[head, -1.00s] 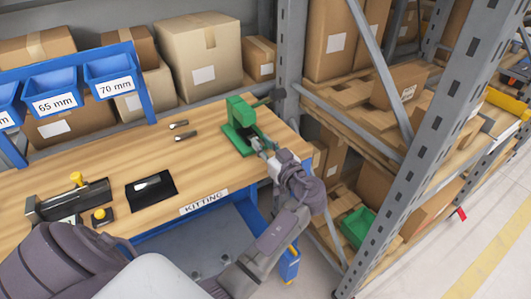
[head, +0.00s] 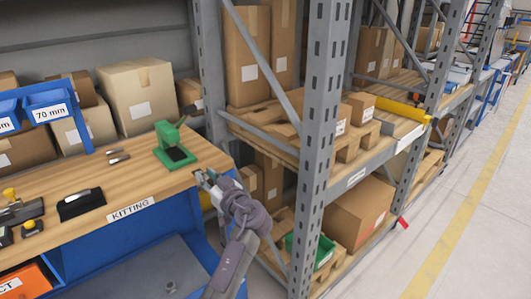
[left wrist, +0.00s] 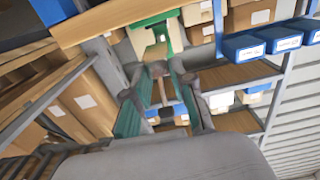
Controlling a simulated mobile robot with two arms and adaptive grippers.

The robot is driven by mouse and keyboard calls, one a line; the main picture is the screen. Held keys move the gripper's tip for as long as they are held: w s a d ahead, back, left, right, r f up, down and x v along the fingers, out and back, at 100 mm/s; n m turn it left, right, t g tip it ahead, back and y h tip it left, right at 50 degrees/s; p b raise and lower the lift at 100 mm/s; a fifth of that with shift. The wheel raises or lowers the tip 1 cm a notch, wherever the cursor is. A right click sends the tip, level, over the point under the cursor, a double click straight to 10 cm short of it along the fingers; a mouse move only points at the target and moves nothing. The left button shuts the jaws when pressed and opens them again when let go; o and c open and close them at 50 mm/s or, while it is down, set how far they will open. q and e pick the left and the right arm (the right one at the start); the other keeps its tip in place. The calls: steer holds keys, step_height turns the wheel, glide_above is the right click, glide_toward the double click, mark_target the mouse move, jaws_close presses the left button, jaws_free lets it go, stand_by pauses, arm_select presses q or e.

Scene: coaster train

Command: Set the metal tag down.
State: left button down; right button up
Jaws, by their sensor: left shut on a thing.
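My left gripper (head: 207,178) is at the right end of the wooden bench (head: 190,180), just in front of the green press (head: 174,146) and apart from it. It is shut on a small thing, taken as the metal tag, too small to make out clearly. In the left wrist view the fingers (left wrist: 160,95) sit around a narrow gap, and the tag cannot be told apart from the background. A black mat (head: 82,204) with a light piece on it lies near the bench's front edge. My right gripper is not in view.
Two small metal pieces (head: 118,156) lie on the bench left of the press. A KITTING label (head: 132,208) is on the front edge. A grey rack upright (head: 318,150) and shelves with boxes stand close to the right. Bare wood lies between mat and press.

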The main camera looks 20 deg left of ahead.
arm_select(q)
steer(key=shift+s+d, duration=0.1)
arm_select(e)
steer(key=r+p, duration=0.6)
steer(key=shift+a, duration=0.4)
arm_select(q)
steer(key=s+d+m+t+h, duration=1)
steer(key=s+d+h, duration=0.6)
steer(key=s+d, duration=0.4)
steer(key=d+m, duration=0.2)
steer(key=d, duration=0.1)
steer(key=shift+s+d+m+t, duration=0.2)
steer(key=shift+s+m+t, duration=0.1)
steer(key=shift+m, duration=0.1)
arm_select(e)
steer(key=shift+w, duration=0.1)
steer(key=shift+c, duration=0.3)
